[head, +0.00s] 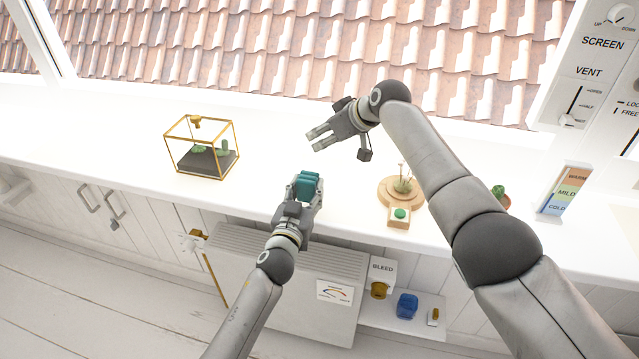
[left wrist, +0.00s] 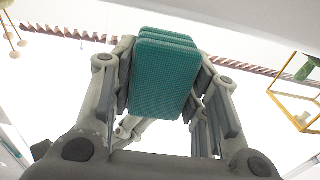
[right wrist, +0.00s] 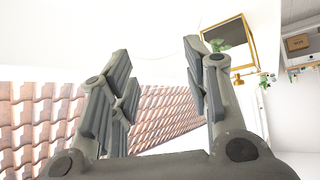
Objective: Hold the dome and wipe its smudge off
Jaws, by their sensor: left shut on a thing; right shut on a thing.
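My left gripper (head: 304,192) is shut on a folded teal cloth (head: 311,186) above the front of the white desk. The cloth fills the space between the fingers in the left wrist view (left wrist: 165,75). My right gripper (head: 316,138) is up and behind the left one, its fingers set wide apart. No smudge can be made out. The round wooden base (head: 386,188) with a small plant stands uncovered to the right.
A gold-framed glass terrarium (head: 236,152) stands at the left of the desk. A block with a green button (head: 400,213) sits in front of the wooden base. A colour-banded card (head: 564,190) stands at the right. The desk between terrarium and grippers is clear.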

